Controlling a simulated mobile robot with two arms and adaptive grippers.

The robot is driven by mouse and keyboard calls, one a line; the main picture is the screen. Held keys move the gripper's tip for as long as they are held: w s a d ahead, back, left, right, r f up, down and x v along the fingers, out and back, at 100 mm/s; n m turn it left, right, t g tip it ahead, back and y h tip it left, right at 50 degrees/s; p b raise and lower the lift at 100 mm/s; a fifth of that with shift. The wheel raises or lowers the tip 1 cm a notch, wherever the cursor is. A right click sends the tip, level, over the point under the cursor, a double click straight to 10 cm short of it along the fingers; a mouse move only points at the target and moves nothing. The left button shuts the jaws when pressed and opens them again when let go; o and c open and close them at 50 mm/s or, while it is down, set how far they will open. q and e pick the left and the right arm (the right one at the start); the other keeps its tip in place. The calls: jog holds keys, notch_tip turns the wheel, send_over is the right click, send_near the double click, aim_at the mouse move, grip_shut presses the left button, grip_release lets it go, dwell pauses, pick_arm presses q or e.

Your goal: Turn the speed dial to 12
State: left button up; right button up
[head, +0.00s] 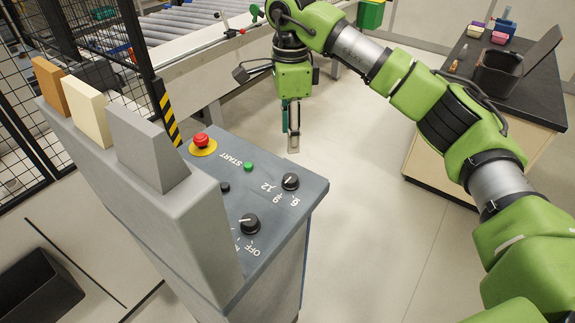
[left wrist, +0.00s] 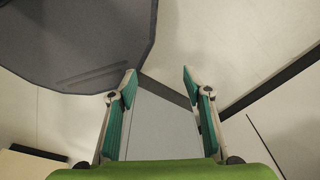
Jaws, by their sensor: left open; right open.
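The speed dial (head: 290,181) is a black knob on the dark sloped control panel (head: 232,185), with 6, 9 and 12 printed around it. Its pointer is too small to read surely. My right gripper (head: 293,143) hangs pointing down beyond the panel's far edge, apart from the dial and holding nothing that I can see. It is seen nearly side-on. My left gripper (left wrist: 160,76) shows only in the left wrist view. Its teal-padded fingers are spread and empty. The dial is not seen in that view.
A dark-topped table (head: 460,75) stands right, beyond clear floor.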

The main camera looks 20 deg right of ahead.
aim_at(290, 178)
jog(key=f+p, duration=0.1)
jog(key=f, duration=0.1)
jog(key=s+f+p, duration=0.1)
jog(key=f, duration=0.1)
jog(key=shift+s+f, duration=0.1)
jog(key=shift+f, duration=0.25)
jog(key=f, duration=0.1)
jog(key=f+p, duration=0.1)
jog(key=f, duration=0.1)
jog(key=shift+w+f, duration=0.3)
jog(key=shift+w, duration=0.05)
notch_tip(290, 178, down, 3)
jog(key=shift+r+p, duration=0.15)
jog(key=shift+p, duration=0.35)
jog(key=shift+f, duration=0.85)
jog(key=shift+c, duration=0.4)
pick_arm(q)
jog(key=s+r, duration=0.4)
jog(key=shift+r+g, duration=0.15)
jog(key=shift+g, duration=0.15)
pick_arm(e)
jog(key=c, duration=1)
